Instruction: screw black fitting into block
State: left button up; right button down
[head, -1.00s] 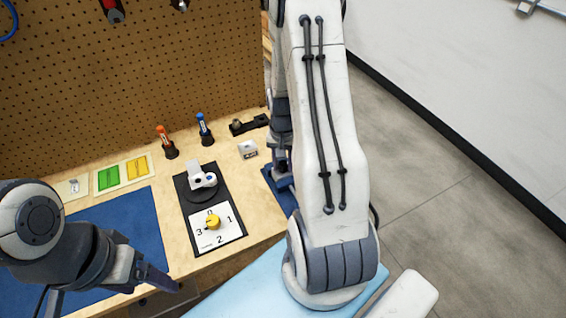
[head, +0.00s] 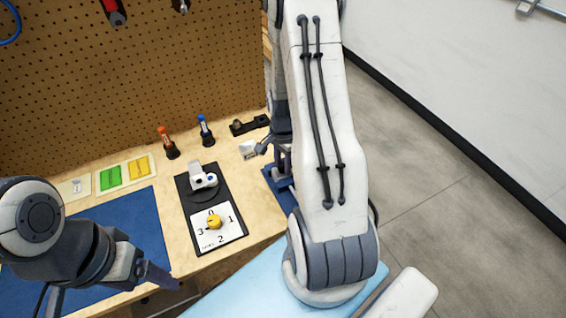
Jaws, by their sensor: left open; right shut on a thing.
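A small white block (head: 247,152) sits on the bench right of centre. My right gripper (head: 261,147) is at the block's right side and is shut on it. The fingertips are small in this view and partly hard to make out. I cannot clearly pick out the black fitting. A black holder (head: 250,125) with a small rounded piece on its left end lies behind the block. My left gripper (head: 170,281) is open and empty at the bench's front edge, away from the block.
A white device on a black base (head: 187,198) stands in the middle, with a yellow knob (head: 214,221) on a numbered dial before it. Orange (head: 166,141) and blue (head: 204,130) tools stand upright behind. A blue mat (head: 120,225) lies left. The pegboard (head: 130,80) closes off the back.

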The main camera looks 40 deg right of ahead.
aim_at(283, 164)
jog(key=shift+m, duration=0.3)
jog(key=m, duration=0.4)
jog(key=shift+p, duration=0.3)
grip_release()
jog(key=shift+r, duration=0.15)
jog(key=shift+r+p, duration=2.25)
jog(key=shift+r, duration=0.15)
